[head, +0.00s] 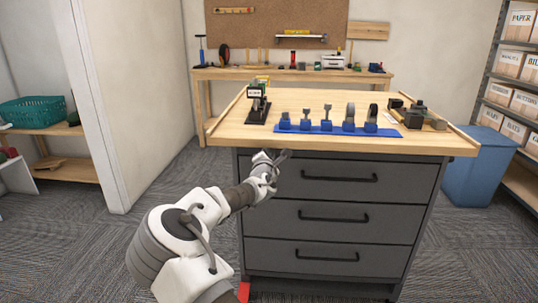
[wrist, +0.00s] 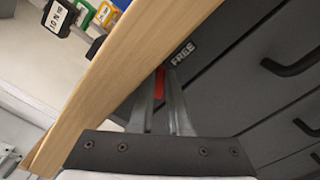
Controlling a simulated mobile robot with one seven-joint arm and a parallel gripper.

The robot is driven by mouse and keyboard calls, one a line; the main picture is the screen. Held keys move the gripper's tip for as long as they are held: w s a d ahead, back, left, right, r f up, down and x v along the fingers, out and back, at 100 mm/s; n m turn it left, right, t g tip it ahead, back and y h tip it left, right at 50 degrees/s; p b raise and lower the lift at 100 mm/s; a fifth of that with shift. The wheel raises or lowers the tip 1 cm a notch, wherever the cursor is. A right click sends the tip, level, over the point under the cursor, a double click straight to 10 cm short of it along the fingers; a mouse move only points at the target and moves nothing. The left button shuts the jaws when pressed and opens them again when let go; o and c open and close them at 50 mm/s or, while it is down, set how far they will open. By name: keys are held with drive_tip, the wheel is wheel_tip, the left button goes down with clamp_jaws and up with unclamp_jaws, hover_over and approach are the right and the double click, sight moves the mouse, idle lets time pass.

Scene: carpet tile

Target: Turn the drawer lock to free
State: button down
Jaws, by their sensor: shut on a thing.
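The dark grey drawer cabinet (head: 340,213) stands under a wooden top, with three drawers and black bar handles. My gripper (head: 280,157) is at its upper left front, just below the top's edge. In the wrist view a red lock lever (wrist: 159,86) sits between the two fingers of my gripper (wrist: 161,99), which is shut on it. A white "FREE" label (wrist: 183,53) is on the cabinet front just beyond the fingertips. The lever is mostly hidden by the fingers, so its exact angle is unclear. In the head view the lock is hidden behind my gripper.
The wooden top (head: 300,98) overhangs close beside my gripper. On it are a blue rack (head: 325,129) of several grey parts and a black stand (head: 258,103). A blue bin (head: 480,167) stands right of the cabinet. The carpet to the left is clear.

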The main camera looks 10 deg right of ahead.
drive_tip(key=shift+d+f+m+b, duration=0.1)
drive_tip(key=shift+m+b, duration=0.2)
drive_tip(key=shift+m, duration=0.95)
drive_tip(key=shift+a+f+m+b, duration=0.15)
drive_tip(key=shift+m+b, duration=0.15)
drive_tip(key=shift+m, duration=0.9)
drive_tip(key=shift+d+f+m+b, duration=0.15)
drive_tip(key=shift+m+b, duration=0.15)
drive_tip(key=shift+m, duration=0.95)
drive_tip(key=c, duration=0.9)
unclamp_jaws()
drive_tip(key=shift+s, duration=0.1)
